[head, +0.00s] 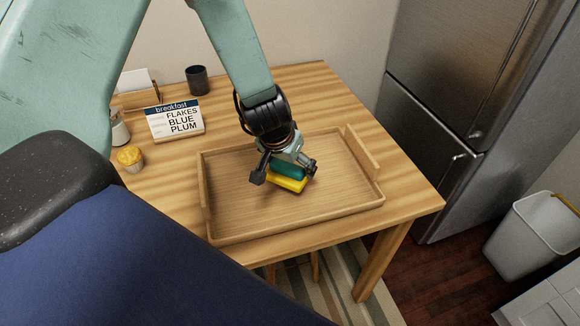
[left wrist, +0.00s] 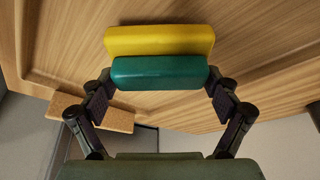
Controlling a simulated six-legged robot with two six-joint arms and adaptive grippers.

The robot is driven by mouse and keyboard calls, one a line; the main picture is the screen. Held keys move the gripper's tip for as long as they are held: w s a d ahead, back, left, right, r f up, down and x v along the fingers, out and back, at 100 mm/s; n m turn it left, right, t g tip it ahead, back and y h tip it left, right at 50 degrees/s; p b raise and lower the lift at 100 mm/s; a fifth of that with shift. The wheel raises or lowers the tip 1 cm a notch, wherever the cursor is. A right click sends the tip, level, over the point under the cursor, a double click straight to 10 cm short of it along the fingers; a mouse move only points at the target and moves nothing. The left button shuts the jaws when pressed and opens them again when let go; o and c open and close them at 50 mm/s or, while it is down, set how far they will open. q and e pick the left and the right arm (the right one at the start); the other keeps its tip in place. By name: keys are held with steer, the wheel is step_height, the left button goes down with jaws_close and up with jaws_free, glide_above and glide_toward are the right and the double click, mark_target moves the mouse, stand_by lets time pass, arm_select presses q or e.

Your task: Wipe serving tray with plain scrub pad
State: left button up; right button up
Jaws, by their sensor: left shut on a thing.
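The scrub pad (head: 288,184) is a block with a yellow layer and a teal layer. My left gripper (head: 286,172) is shut on it, with the yellow side down, over the middle of the serving tray. The pad also shows in the left wrist view (left wrist: 158,72) between the two dark fingers. The wooden serving tray (head: 228,200) lies on the table and has raised edges and higher ends at left and right. The pad is at or just above the tray's floor; contact is hard to tell. My right gripper is not in view.
On the wooden table (head: 300,85), left of the tray, stand a breakfast sign (head: 175,120), a dark cup (head: 197,79), a yellow-topped jar (head: 130,158) and a shaker (head: 119,128). A steel fridge (head: 450,80) stands to the right, with a grey bin (head: 535,240) on the floor.

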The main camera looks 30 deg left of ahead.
arm_select(q)
steer(key=shift+a+r, duration=0.1)
steer(key=shift+r, duration=0.3)
steer(key=r+p, duration=0.2)
steer(key=p, duration=0.1)
steer(key=r+p, duration=0.1)
steer(key=r, duration=0.1)
steer(key=shift+s+d+r, duration=0.1)
steer(key=shift+s+d, duration=0.05)
steer(key=shift+d, duration=0.15)
steer(key=shift+w+a+r+p, duration=0.2)
steer(key=shift+r+p, duration=0.2)
steer(key=shift+p, duration=0.4)
steer(key=shift+s+d+r, duration=0.1)
steer(key=shift+s+d, duration=0.1)
steer(key=shift+w+a, duration=0.15)
